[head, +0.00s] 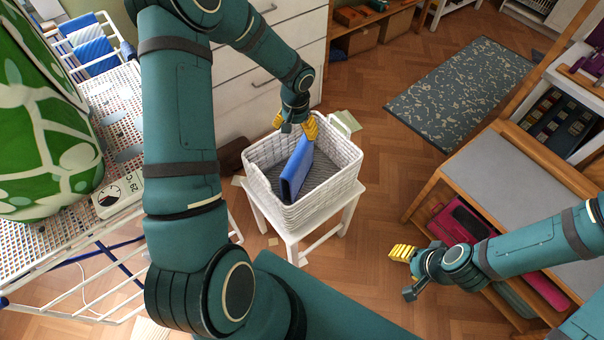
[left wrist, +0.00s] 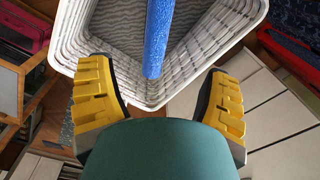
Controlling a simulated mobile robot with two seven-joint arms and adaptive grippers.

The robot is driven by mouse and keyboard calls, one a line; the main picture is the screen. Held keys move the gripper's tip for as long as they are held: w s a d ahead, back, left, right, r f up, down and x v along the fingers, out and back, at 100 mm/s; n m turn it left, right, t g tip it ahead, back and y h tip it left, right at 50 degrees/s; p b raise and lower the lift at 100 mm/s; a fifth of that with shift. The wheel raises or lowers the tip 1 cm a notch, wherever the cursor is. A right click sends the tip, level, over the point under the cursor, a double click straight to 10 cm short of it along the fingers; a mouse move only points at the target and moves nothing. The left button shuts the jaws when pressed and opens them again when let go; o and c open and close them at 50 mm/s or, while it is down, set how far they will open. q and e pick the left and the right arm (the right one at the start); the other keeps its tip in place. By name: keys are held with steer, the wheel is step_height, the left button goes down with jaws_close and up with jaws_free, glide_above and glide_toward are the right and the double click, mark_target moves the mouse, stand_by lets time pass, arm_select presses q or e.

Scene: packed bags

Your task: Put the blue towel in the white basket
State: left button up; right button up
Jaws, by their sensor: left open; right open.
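The blue towel (head: 297,168) stands on edge inside the white basket (head: 318,206), which sits on a small white stool. My left gripper (head: 298,127) is over the far part of the basket, above the towel, with its fingers spread and empty. In the left wrist view the open yellow fingers (left wrist: 157,105) are wide apart, with the towel (left wrist: 157,40) beyond them inside the basket's woven wall (left wrist: 90,55). The towel appears clear of both fingers. My right gripper (head: 408,270) is open and empty, low at the right beside the wooden shelf unit, far from the basket.
The white stool (head: 293,243) holds the basket. A drying rack (head: 125,110) with a green patterned bag (head: 40,120) and a thermometer (head: 118,195) stands at left. White drawers (head: 270,90) are behind the basket. A wooden shelf unit (head: 520,190) is at right. Floor between is open.

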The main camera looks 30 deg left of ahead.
arm_select(q)
steer(key=shift+r, duration=0.1)
step_height(320, 180, up, 12)
steer(key=shift+d, duration=0.2)
stand_by(0.6)
steer(key=s+d+f+h, duration=0.2)
steer(key=s+d+f, duration=0.1)
steer(key=d+f, duration=0.35)
steer(key=s+d+f+h, duration=0.2)
steer(key=s+d+f, duration=0.1)
steer(key=d+f, duration=0.4)
steer(key=s+d+f+t, duration=0.1)
steer(key=s+d+f, duration=0.5)
steer(key=s+d, duration=0.2)
steer(key=s, duration=0.2)
steer(key=shift+s+t, duration=0.3)
steer(key=shift+s, duration=0.1)
